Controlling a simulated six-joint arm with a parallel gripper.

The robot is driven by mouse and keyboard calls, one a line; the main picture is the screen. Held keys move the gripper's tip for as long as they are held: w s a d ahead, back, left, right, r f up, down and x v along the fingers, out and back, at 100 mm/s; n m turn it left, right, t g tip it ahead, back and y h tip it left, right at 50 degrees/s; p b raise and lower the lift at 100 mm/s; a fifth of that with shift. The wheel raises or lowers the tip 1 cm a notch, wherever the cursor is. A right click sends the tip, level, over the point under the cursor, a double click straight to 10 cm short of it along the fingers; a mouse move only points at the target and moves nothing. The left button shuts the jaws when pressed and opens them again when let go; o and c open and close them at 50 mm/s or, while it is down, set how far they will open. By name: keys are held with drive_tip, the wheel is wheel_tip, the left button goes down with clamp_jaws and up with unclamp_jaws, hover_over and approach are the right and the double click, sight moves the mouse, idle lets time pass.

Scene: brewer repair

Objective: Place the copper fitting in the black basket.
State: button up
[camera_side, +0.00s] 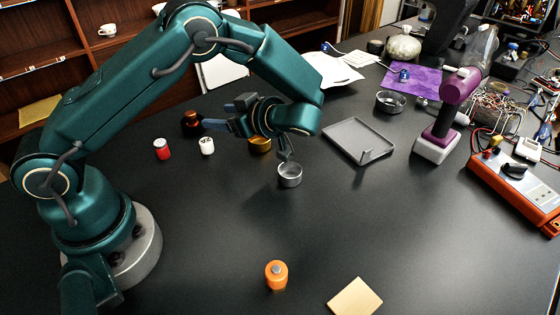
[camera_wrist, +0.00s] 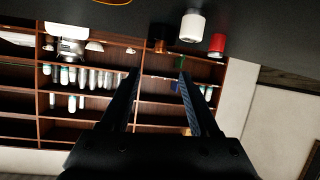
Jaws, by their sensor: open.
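My gripper (camera_side: 222,116) is open and empty, raised above the table with its fingers pointing left in the side view. Its two fingers also show apart in the wrist view (camera_wrist: 159,76). A small dark brown, copper-tinted piece (camera_side: 192,121), possibly the copper fitting, stands on the table left of the fingers. It appears in the wrist view (camera_wrist: 159,45) near the top, beyond the fingertips. No black basket is clearly recognizable; a round dark dish with a metallic rim (camera_side: 390,102) stands at the back right.
A grey tray (camera_side: 350,124) and purple drill (camera_side: 455,100) are to the right.

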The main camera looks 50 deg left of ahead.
drive_tip(key=s+d+r+m+t+h, duration=0.7)
drive_tip(key=s+d+m+h, duration=0.5)
drive_tip(key=m, duration=0.8)
wheel_tip(320, 180, up, 2)
drive_tip(key=shift+s+d+h, duration=0.15)
drive_tip(key=shift+d+h, duration=0.05)
drive_tip(key=shift+h, duration=0.5)
